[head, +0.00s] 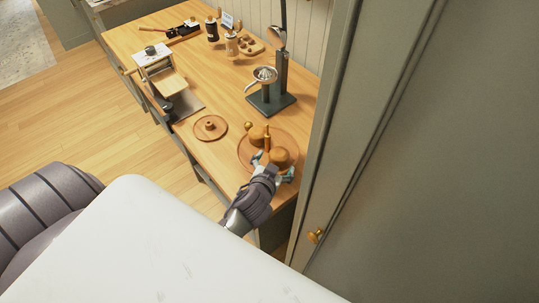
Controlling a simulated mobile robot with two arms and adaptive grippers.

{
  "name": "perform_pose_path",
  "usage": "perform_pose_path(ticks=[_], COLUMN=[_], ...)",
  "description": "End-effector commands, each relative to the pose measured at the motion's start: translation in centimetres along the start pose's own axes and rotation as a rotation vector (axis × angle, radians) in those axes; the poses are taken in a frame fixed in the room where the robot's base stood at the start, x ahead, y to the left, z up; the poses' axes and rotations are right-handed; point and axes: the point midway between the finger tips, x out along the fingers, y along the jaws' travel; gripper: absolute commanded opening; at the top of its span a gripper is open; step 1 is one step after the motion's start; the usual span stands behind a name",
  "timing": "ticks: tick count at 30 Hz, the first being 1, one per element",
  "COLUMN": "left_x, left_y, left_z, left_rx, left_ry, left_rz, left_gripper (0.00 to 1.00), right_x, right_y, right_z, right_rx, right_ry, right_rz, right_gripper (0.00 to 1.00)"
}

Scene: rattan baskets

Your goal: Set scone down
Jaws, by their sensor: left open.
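My left gripper (273,167) reaches over the near edge of a round wooden tray (244,151) on the counter. Its fingers are spread and open. A rounded brown piece (281,156), which looks like a scone, sits on the tray just beyond and between the fingertips. I cannot tell whether the fingers touch it. A second brown rounded piece (257,134) lies farther back on the tray, with a thin upright orange-brown item (267,138) beside it. My right gripper is out of view.
A small round wooden plate (202,133) with a knob-like piece lies left of the tray. A dark stand with a metal cup (262,78) stands behind. A tall green cabinet (425,150) closes off the right. Bare counter shows left of the stand.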

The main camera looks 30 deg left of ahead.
Motion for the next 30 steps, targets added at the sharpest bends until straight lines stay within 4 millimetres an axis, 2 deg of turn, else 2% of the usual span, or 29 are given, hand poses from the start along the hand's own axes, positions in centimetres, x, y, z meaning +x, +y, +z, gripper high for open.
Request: perform_pose_path(ticks=[6,12,17,30], left_x=[-4.8,-7.6,-8.3,-8.3], left_y=[0.1,0.1,0.0,0.0], left_z=[0.3,0.1,0.0,0.1], left_rx=[-0.002,-0.002,-0.001,-0.001], left_ry=[-0.002,-0.001,-0.001,-0.002], left_rz=[0.001,0.000,0.000,0.000], left_gripper=[0.93,0.93,0.93,0.93], right_x=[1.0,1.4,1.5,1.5], right_y=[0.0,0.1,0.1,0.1], right_z=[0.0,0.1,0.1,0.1], right_rx=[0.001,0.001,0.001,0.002], right_ry=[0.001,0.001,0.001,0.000], right_rz=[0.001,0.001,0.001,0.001], right_gripper=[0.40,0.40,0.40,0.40])
